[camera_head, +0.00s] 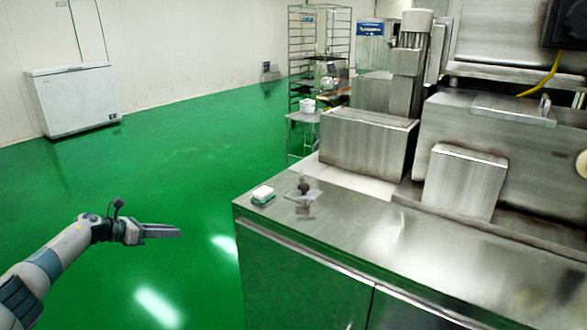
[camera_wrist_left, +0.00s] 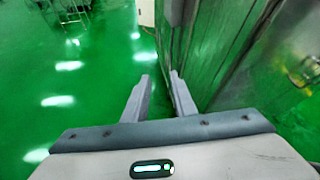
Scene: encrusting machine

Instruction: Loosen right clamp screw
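The steel encrusting machine (camera_head: 465,185) fills the right of the head view, with its bare steel worktop (camera_head: 365,222) in front. I cannot pick out the right clamp screw on it for certain. My left gripper (camera_head: 178,232) is out over the green floor, left of the worktop's edge and apart from the machine. In the left wrist view its two fingers (camera_wrist_left: 160,78) are spread, with only floor showing between them. It is open and empty. My right gripper is not in view.
A small white-and-green block (camera_head: 263,194) and a dark knob on a plate (camera_head: 303,190) stand near the worktop's left corner. A white chest freezer (camera_head: 75,98) and a wire rack (camera_head: 318,40) stand far back. The green floor around my left arm is clear.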

